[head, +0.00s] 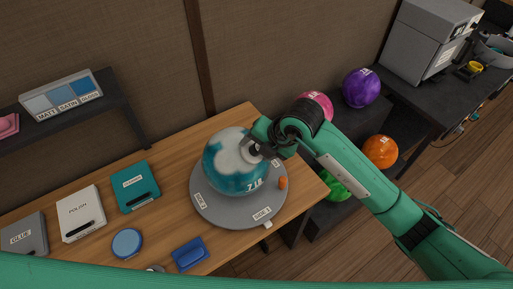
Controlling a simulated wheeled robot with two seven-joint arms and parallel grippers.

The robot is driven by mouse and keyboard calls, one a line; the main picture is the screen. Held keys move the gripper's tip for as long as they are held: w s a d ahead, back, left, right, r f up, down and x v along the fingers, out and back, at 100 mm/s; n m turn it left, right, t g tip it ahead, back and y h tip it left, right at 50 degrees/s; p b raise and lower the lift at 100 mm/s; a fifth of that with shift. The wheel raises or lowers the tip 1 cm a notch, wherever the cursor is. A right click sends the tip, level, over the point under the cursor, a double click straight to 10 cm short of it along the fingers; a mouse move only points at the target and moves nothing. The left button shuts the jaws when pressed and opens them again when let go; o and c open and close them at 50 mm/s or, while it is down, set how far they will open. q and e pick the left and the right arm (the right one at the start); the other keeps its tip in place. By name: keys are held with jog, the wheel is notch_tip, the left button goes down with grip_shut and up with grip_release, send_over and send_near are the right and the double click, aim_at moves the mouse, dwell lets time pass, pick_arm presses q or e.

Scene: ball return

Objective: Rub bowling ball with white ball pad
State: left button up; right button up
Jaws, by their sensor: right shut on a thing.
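A teal and white bowling ball (222,177) marked "7 LB" rests on a round grey turntable (238,215) on the wooden bench. My right gripper (254,150) reaches in from the right and is shut on the white ball pad (246,153) at the ball's upper right side. The pad appears to be against the ball, but its edges are hard to tell from the pale patch there. My left gripper is not in view.
A teal case (136,187), a white "POLISH" case (82,213), a grey "GLUE" case (25,236), a round blue pad (127,243) and a blue block (190,254) lie left of the turntable. Purple (361,88), pink and orange (380,151) balls sit on a rack behind my right arm.

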jog(key=shift+w+d+f, duration=0.3)
jog(key=shift+w+d, duration=0.2)
jog(key=shift+s+a+r, duration=0.25)
jog(key=shift+s+a, duration=0.2)
jog(key=shift+s+a+r, duration=0.2)
jog(key=shift+s+a, duration=0.2)
jog(key=shift+a, duration=0.05)
jog(key=shift+w+d+f, duration=0.3)
jog(key=shift+w+d, duration=0.05)
jog(key=shift+d, duration=0.05)
jog(key=shift+w+d+f+b, duration=0.15)
jog(key=shift+w+d+b, duration=0.15)
jog(key=shift+w+d, duration=0.25)
jog(key=shift+s+a+r+p, duration=0.2)
jog(key=shift+s+a, duration=0.3)
jog(key=shift+s+a+r+p, duration=0.15)
jog(key=shift+s+a, duration=0.3)
jog(key=shift+a, duration=0.05)
jog(key=shift+d, duration=0.1)
